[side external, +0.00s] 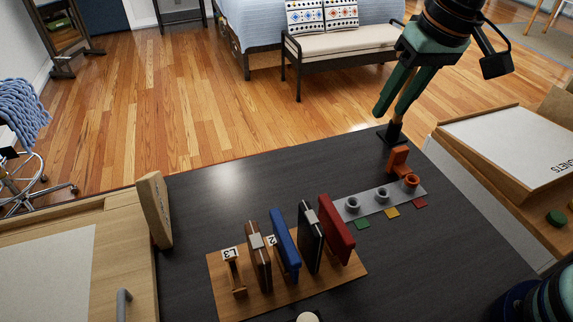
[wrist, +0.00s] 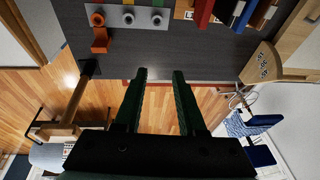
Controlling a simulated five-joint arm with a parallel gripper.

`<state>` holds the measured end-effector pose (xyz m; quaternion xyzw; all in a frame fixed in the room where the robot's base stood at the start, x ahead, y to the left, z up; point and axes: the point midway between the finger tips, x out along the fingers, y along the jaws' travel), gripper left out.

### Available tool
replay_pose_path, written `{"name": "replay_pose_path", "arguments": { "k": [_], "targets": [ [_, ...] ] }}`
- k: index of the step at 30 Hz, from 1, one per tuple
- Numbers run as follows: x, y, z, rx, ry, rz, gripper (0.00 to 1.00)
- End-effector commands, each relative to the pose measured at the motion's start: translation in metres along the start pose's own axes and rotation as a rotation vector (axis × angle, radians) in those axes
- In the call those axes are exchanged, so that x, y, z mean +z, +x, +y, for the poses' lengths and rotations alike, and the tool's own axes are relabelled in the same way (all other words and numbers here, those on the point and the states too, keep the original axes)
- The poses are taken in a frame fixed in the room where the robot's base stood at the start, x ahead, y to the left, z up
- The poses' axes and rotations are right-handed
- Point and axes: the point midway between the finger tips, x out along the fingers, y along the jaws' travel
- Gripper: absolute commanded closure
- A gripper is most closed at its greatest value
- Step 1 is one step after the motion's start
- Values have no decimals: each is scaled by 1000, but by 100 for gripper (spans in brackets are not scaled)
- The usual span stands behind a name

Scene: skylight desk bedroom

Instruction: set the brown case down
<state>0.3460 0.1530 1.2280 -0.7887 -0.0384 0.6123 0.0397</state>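The brown case (side external: 257,262) stands upright in a slot of the wooden rack board (side external: 215,280) on the dark desk, left of the blue case (side external: 284,244). It has a grey clasp near its top. In the wrist view, what looks like the brown case (wrist: 264,14) is partly cut off at the top edge. My gripper (side external: 390,112) is high at the back right, well away from the rack, with its fingers pointing down. In the wrist view, its fingers (wrist: 159,74) are apart with nothing between them.
A black case (side external: 310,238) and a red case (side external: 337,230) stand in the rack. Right of it is a grey strip (side external: 368,203) with several ring holders and an orange piece (side external: 398,160). A dark-based post (side external: 394,132) stands near my gripper. The desk's back left is clear.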

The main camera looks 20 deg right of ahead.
Motion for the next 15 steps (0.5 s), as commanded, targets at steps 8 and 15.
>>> {"name": "replay_pose_path", "arguments": {
  "k": [8,15],
  "targets": [
    [30,-32,108,50,-5,166,60],
    [53,-35,147,101,-24,235,60]
  ]
}}
